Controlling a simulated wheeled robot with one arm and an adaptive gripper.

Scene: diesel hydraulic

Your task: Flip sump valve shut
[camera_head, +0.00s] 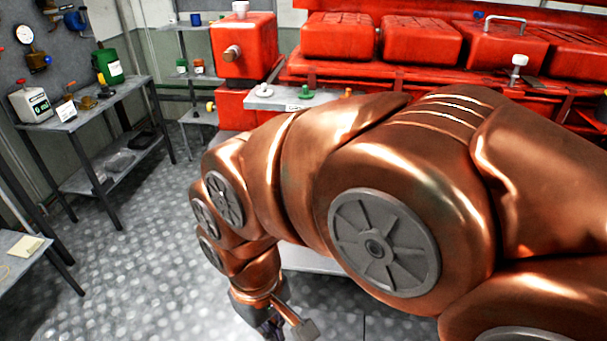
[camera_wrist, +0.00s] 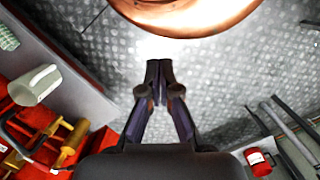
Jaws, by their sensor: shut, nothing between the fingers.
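The red engine (camera_head: 375,38) stands at the back of the head view, with its lower front mostly hidden behind my copper arm. I cannot tell which fitting is the sump valve, or whether its handle shows. In the wrist view, a red assembly (camera_wrist: 38,118) with a yellow cylindrical part (camera_wrist: 74,140) sits at the lower left. My gripper (camera_wrist: 159,70) is shut and empty, pointing over the grey patterned floor, clear of the red parts. In the head view, its end shows partly at the bottom edge, low beside the engine.
A pale cup-shaped part (camera_wrist: 35,85) is at the left of the wrist view, and a red container (camera_wrist: 259,161) at lower right. A grey metal bench (camera_head: 95,108) with bottles and fittings stands at left in the head view. Floor (camera_head: 150,235) between bench and arm is clear.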

